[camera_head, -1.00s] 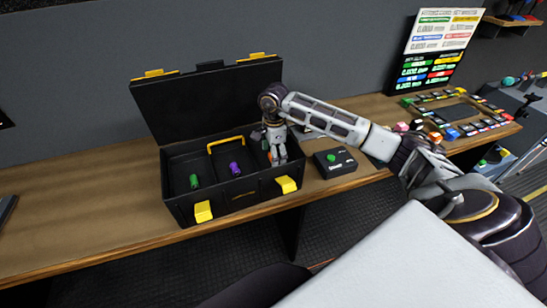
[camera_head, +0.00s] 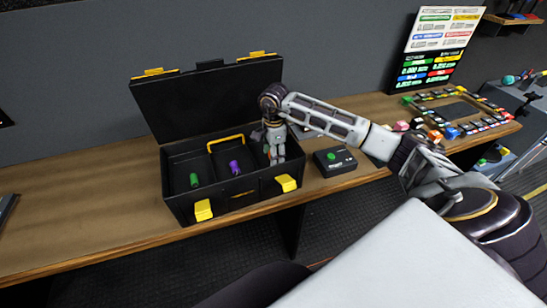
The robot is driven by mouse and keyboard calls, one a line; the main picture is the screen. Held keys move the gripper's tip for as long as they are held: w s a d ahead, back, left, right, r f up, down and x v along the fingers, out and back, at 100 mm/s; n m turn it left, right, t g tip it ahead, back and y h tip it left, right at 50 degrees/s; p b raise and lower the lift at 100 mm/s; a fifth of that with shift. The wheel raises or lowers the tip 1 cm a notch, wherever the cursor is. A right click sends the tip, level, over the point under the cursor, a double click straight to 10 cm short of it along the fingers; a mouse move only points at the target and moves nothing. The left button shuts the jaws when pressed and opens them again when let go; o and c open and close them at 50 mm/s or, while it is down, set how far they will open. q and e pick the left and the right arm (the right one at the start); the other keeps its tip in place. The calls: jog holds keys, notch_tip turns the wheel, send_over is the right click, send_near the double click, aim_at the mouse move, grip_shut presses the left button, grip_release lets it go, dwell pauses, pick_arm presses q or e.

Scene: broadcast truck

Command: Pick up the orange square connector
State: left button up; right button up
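The open black toolbox (camera_head: 190,208) stands on the wooden bench with its lid (camera_head: 208,98) raised. My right gripper (camera_head: 277,160) points down into the toolbox's right compartment. Its fingertips are low and small in view, and I cannot tell whether they are open or shut. No orange square connector is visible; the gripper and the toolbox wall hide part of the right compartment. A green connector (camera_head: 194,180) lies in the left compartment and a purple connector (camera_head: 234,168) in the middle one. My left gripper is not in view.
A black box with a green button (camera_head: 334,162) sits just right of the toolbox. A control panel with coloured buttons (camera_head: 462,116) and a screen (camera_head: 436,48) are at the right. The bench (camera_head: 80,218) left of the toolbox is mostly clear.

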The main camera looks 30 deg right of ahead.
jog(key=shift+r, duration=0.1)
notch_tip(320, 180, up, 10)
jog(key=b, duration=0.1)
jog(key=shift+b, duration=0.4)
dwell(0.4)
